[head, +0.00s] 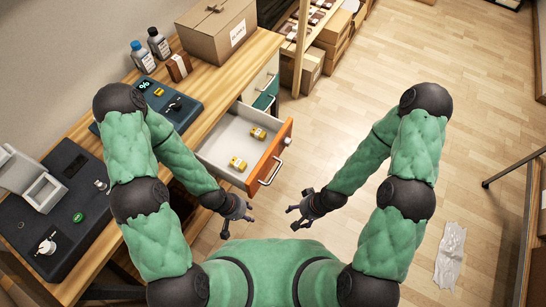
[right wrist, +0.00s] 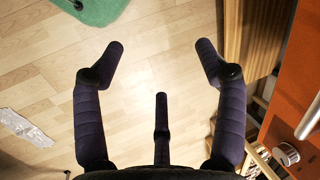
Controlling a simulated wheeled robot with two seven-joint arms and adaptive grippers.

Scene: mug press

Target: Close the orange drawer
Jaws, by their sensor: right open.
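The orange drawer (head: 277,150) is pulled out from the wooden desk. Its orange front carries a metal bar handle (head: 271,172) and a small round knob (head: 287,141). Two small yellow items (head: 238,163) (head: 258,133) lie inside it. My left gripper (head: 238,224) is open and empty, just in front of the drawer's near corner. My right gripper (head: 292,217) is open and empty, to the right of my left gripper and below the handle in the picture. In the right wrist view its fingers (right wrist: 160,70) are spread over bare floor, and the orange front (right wrist: 296,85) stands at the right edge.
The desk (head: 238,62) bears a cardboard box (head: 216,30), bottles (head: 158,43), a dark scale (head: 176,104) and a black machine (head: 70,205). A green-fronted drawer (head: 266,97) is beyond the orange one. The floor to the right is mostly clear, with a crumpled white sheet (head: 450,255).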

